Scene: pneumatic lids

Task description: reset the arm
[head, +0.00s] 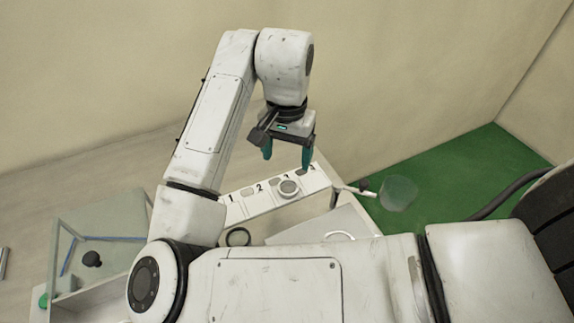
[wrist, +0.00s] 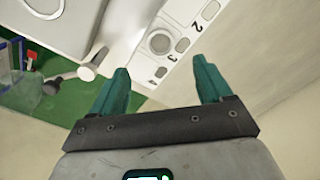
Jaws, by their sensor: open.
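My gripper (head: 287,153) hangs from the raised, bent arm in the head view, its teal fingers pointing down above the numbered white panel (head: 262,203). In the wrist view my gripper (wrist: 158,82) has its two teal fingers spread wide with nothing between them. The panel (wrist: 180,25) lies beyond the fingertips there, with the numbers 2, 3 and 4 and a round grey knob (wrist: 160,41) showing. The fingers look apart from the panel. In the head view the knob (head: 289,188) sits near the panel's right part.
A glass-walled box (head: 100,222) with a black knob stands at the left. A dark ring (head: 238,237) lies near the panel. A clear round vessel (head: 398,193) is over the green floor (head: 440,170) at the right. Beige walls stand behind.

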